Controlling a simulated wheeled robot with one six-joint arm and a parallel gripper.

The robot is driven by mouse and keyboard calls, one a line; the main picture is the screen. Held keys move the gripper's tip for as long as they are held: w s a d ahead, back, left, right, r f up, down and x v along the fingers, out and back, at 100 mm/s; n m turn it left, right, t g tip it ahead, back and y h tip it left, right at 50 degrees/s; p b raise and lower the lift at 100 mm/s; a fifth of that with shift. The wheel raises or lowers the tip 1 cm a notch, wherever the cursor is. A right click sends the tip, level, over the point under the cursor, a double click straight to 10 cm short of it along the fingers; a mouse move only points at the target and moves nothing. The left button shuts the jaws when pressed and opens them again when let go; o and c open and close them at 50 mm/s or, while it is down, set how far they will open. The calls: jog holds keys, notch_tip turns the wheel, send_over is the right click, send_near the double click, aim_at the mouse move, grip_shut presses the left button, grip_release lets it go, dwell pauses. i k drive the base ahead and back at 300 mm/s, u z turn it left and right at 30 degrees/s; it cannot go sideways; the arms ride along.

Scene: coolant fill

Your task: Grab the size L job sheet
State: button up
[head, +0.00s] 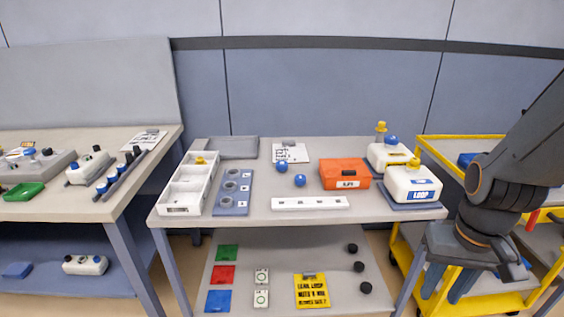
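No sheet in view can be read as size L. A white printed sheet (291,153) with a dark clip lies at the back of the middle table; its print is too small to read. Another white clipped sheet (144,141) lies at the back right of the left table, also unreadable. A yellow notice (311,291) with black lettering about a loop lies on the middle table's lower shelf. My gripper is not in view; only part of my dark arm shows at the right.
The middle table holds a white compartment tray (172,198), a blue plate with rings (235,192), blue knobs (300,180), a white labelled strip (310,203), an orange box (345,174) and a white LOOP jug (412,184). A yellow cart (460,145) stands right.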

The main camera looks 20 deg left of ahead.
aim_at(290, 152)
jog(key=k, duration=0.85)
jog(key=u, duration=0.75)
jog(key=i, duration=0.7)
jog(key=u, duration=0.5)
jog(key=i, duration=0.6)
jog(key=z, duration=0.8)
jog(key=i, duration=1.15)
jog(key=z, duration=0.25)
